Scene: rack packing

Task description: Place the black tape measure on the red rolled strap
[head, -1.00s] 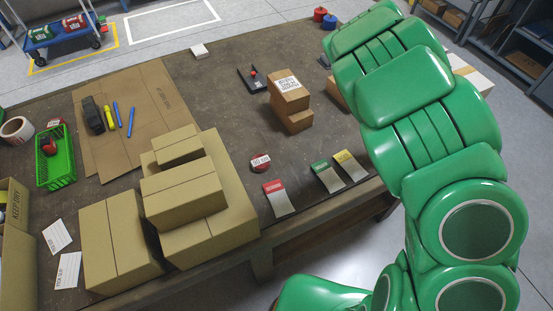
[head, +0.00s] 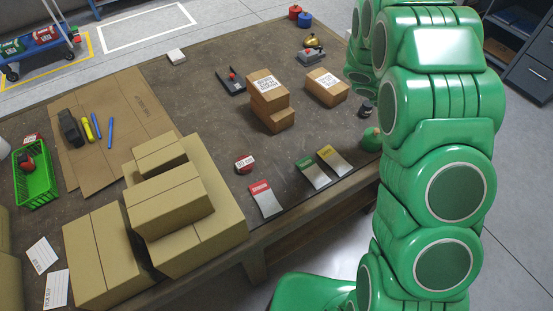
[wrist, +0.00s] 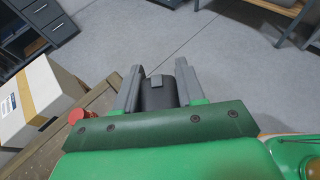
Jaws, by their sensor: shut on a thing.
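My gripper (wrist: 157,88) is shut on a dark, blocky thing, the black tape measure (wrist: 157,98), which sits between its two grey fingers. In the head view my green arm fills the right side, and I cannot make out the gripper's fingers there. A small red roll with a white label (head: 244,164), which looks like the red rolled strap, lies on the brown table (head: 215,120), near its front edge. It stands apart from the held tape measure, with nothing on top of it.
Stacked cardboard boxes (head: 168,205) stand left of the red roll. A green basket (head: 35,185) is at the left. The wrist view shows floor and a white box (wrist: 35,100).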

